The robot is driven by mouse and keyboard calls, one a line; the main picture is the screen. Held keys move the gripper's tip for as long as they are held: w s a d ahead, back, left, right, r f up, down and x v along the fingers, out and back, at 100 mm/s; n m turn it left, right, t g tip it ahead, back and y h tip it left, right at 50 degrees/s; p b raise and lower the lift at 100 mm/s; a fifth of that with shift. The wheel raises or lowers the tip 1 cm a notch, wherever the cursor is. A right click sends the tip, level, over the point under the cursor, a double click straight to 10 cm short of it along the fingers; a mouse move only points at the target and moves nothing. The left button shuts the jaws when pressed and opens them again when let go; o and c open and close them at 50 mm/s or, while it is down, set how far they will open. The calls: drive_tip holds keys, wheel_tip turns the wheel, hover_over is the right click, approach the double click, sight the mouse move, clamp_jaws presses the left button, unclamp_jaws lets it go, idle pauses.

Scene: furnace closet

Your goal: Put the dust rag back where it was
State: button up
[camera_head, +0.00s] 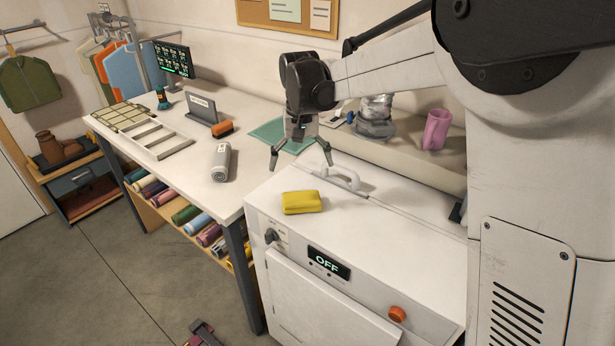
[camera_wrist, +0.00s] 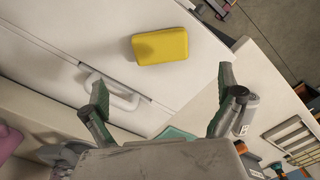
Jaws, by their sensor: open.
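A folded yellow cloth, which looks like the dust rag (camera_head: 302,202), lies on the white top of the furnace cabinet (camera_head: 375,235), near its left front corner. It also shows in the wrist view (camera_wrist: 160,46), beyond the fingertips and apart from them. My gripper (camera_head: 301,165) is open and empty above the back left of the cabinet top, near the white handle (camera_head: 343,178). In the wrist view its two fingers (camera_wrist: 162,90) are spread wide, with the handle close to the left finger.
The workbench (camera_head: 205,185) at left holds a grey cylinder (camera_head: 220,162), an orange-brown brush (camera_head: 222,128), a sign (camera_head: 202,108) and a teal mat (camera_head: 270,132). The cabinet top around the cloth is clear.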

drive_tip(key=s+d+r+t, duration=0.3)
drive_tip(key=s+d+r, duration=0.5)
drive_tip(key=s+d, duration=0.4)
drive_tip(key=s+d+f+t, duration=0.1)
drive_tip(key=s+d+t, duration=0.1)
drive_tip(key=s, duration=0.7)
drive_tip(key=s+d+f+m+t, duration=0.1)
drive_tip(key=s+d+f+t, duration=0.1)
drive_tip(key=s+d, duration=0.3)
drive_tip(key=s, duration=0.4)
drive_tip(key=shift+d+f, duration=0.15)
drive_tip(key=shift+f, duration=0.15)
drive_tip(key=shift+s, duration=0.1)
wheel_tip(320, 180, down, 5)
drive_tip(key=b, duration=0.5)
drive_tip(key=shift+f, duration=0.1)
